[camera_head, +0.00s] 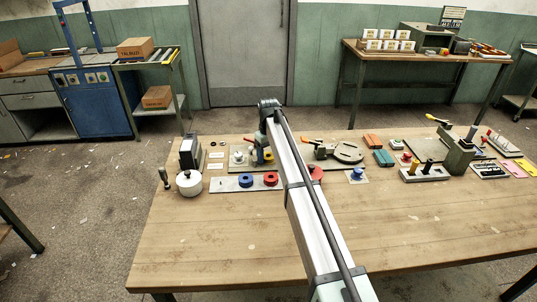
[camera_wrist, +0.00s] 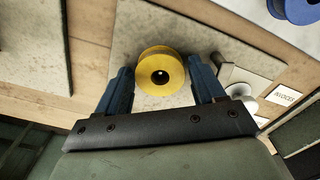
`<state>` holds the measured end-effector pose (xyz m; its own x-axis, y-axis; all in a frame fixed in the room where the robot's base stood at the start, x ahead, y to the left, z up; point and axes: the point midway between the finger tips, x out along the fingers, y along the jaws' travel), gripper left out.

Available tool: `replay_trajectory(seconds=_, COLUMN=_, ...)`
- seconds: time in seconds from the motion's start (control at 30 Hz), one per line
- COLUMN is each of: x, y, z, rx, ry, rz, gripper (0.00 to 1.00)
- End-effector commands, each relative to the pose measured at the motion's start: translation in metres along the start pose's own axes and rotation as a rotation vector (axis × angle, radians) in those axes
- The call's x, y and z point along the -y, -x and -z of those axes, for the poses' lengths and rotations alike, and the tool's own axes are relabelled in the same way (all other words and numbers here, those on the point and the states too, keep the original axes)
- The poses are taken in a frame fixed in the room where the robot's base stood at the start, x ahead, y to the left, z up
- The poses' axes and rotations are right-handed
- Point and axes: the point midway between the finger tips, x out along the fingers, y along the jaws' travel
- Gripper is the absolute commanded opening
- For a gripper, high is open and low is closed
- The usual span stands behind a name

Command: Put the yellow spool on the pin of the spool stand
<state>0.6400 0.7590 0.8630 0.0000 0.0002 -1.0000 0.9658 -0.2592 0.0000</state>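The yellow spool (camera_wrist: 160,71) lies with its round face and centre hole toward the wrist camera, on a grey board (camera_wrist: 138,30). My gripper (camera_wrist: 160,75) is open, with one blue finger on each side of the spool and a narrow gap visible on both sides. In the head view a bit of yellow (camera_head: 268,154) shows beside my gripper (camera_head: 264,157), partly hidden by my arm. A pale flat board (camera_head: 221,184) in front carries a blue spool (camera_head: 246,180) and a red spool (camera_head: 271,179). I cannot tell which piece is the stand's pin.
A white round pot (camera_head: 189,183) and a dark box (camera_head: 190,153) stand at the left. A pale knobbed fitting (camera_wrist: 240,88) is close to the right finger. The table's front (camera_head: 215,240) is clear.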

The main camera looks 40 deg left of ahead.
Motion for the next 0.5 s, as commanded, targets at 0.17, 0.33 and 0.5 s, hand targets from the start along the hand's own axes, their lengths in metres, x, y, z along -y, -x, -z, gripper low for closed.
replay_trajectory(seconds=0.17, x=0.0, y=0.0, z=0.0, rx=0.0, ry=0.0, rz=0.0, gripper=0.85)
replay_trajectory(seconds=0.33, x=0.0, y=0.0, z=0.0, rx=0.0, ry=0.0, rz=0.0, gripper=0.85)
replay_trajectory(seconds=0.5, x=-0.0001, y=0.0046, z=0.0002, rx=0.0, ry=0.0, rz=0.0, gripper=0.85)
